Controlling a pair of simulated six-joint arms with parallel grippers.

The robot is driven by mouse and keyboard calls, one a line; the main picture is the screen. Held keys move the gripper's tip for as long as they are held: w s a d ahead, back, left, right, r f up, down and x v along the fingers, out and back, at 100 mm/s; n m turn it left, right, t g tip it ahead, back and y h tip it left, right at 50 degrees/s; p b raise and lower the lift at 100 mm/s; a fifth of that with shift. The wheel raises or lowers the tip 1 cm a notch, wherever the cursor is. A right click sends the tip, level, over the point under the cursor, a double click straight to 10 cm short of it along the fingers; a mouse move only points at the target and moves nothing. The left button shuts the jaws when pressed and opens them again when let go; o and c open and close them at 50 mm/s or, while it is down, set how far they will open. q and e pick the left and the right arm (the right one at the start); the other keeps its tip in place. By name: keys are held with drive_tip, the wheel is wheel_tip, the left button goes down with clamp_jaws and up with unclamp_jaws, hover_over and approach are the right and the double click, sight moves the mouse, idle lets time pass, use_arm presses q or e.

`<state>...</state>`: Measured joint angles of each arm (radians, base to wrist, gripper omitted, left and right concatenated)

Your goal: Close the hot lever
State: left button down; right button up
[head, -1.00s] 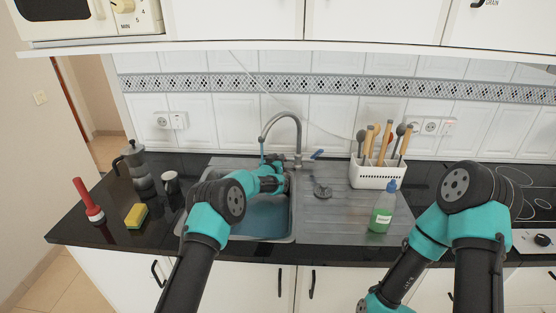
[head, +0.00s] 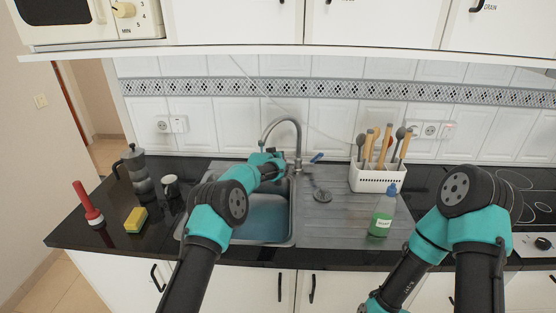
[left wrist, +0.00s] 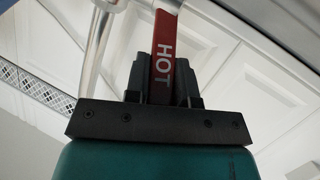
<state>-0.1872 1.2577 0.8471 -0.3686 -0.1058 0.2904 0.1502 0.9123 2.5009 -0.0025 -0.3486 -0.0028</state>
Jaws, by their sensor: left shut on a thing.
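The red lever marked HOT (left wrist: 165,55) stands between the fingers of my left gripper (left wrist: 165,80) in the left wrist view. The gripper is shut on it. In the head view my left gripper (head: 278,160) is at the left side of the grey tap (head: 298,140), above the back of the sink. The red lever is hidden there behind the gripper. A blue lever (head: 316,157) sticks out on the tap's right side. My right arm shows at the right, but its gripper is out of view.
The sink (head: 265,232) lies under my left arm. A green bottle (head: 381,217) and a white utensil holder (head: 375,182) stand to its right. A moka pot (head: 141,177), a mug (head: 171,184), a sponge (head: 136,220) and a red plunger (head: 88,204) are at the left.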

idle(0.3)
use_arm(q)
drive_tip(key=c, duration=1)
unclamp_jaws()
drive_tip(key=shift+o, duration=0.2)
drive_tip(key=shift+r, duration=0.1)
drive_tip(key=shift+v, duration=0.8)
drive_tip(key=v, duration=1.5)
drive_tip(key=shift+s, duration=0.3)
drive_tip(key=shift+a+r, duration=0.15)
drive_tip(key=shift+c, duration=0.5)
